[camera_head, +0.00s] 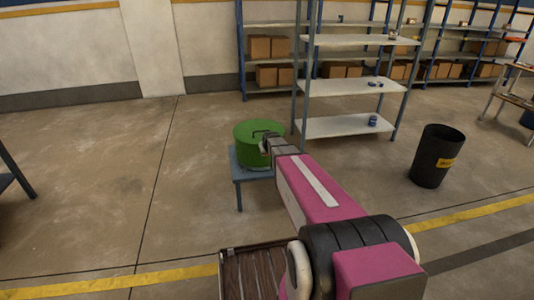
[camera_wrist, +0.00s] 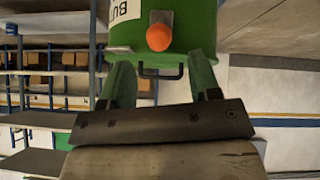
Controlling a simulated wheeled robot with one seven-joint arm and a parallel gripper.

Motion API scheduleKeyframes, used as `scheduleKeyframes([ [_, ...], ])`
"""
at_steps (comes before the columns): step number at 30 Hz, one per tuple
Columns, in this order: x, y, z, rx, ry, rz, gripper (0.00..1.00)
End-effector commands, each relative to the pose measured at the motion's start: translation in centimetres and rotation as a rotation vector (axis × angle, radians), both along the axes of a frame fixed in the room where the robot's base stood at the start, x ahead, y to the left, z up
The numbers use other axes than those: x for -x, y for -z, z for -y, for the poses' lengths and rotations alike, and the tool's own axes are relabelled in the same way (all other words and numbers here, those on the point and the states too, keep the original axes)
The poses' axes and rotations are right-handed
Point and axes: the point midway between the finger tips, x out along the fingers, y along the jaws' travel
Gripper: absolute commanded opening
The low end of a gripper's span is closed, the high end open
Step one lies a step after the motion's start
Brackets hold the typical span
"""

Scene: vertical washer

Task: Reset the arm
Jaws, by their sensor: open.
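A green cylindrical washer (camera_head: 250,153) stands in the middle of the head view, with a dark handle on its top. My gripper (camera_head: 267,143) is at its right side, close to the handle. In the wrist view, the green washer body (camera_wrist: 185,30) fills the top middle, with an orange knob (camera_wrist: 159,37) and part of a white label. The dark handle (camera_wrist: 160,75) shows between the fingers of my open gripper (camera_wrist: 160,66). The fingers look apart from the handle, with nothing held. Whether they touch the green body, I cannot tell.
The washer stands on a small blue-grey table (camera_head: 238,178). A metal shelf unit (camera_head: 345,87) is just behind it, and shelves with cardboard boxes (camera_head: 268,47) line the back wall. A black bin (camera_head: 433,160) stands at the right. The floor at the left is mostly clear.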

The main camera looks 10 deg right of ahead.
Motion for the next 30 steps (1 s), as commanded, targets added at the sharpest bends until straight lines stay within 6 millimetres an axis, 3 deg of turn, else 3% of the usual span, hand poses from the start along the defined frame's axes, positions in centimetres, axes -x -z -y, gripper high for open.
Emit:
scheduleKeyframes([
  [1, 0.9, -0.8, -0.1, 0.0, 0.0, 0.001, 0.57],
  [6, 1.8, -2.0, -0.1, 0.0, 0.0, 0.001, 0.57],
  [15, 1.8, -2.1, -0.1, 0.0, 0.0, -0.001, 0.57],
  [18, 3.0, -2.0, -0.4, -0.007, 0.004, -0.024, 0.57],
  [20, 5.0, -1.8, -0.7, -0.016, 0.011, -0.063, 0.57],
  [23, 10.0, -1.3, -1.5, -0.042, 0.032, -0.173, 0.57],
  [30, 24.2, -0.9, -3.6, -0.095, 0.108, -0.5, 0.57],
])
